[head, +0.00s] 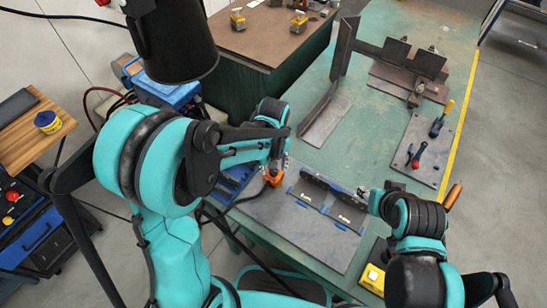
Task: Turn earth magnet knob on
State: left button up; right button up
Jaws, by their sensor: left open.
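An orange block (273,174), which looks like the earth magnet, sits at the left edge of the grey plate on the green table. Its knob is not clear to see and is partly hidden by my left gripper. My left gripper (277,164) is open and points down right at the orange block, around or just above it; I cannot tell if it touches. My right gripper (366,193) is at the right side of the grey plate, near a dark bar; its fingers are too small to read.
The grey plate (270,222) carries a dark bar (335,188) and blue-edged pieces. Upright steel angle (343,60) and brackets (413,68) stand behind. A yellow block (373,279) is at the front right.

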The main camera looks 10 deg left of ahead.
pick_arm(q)
notch_tip(320, 180, up, 11)
dwell(0.3)
jog(key=shift+s+a+r, duration=0.1)
dwell(0.4)
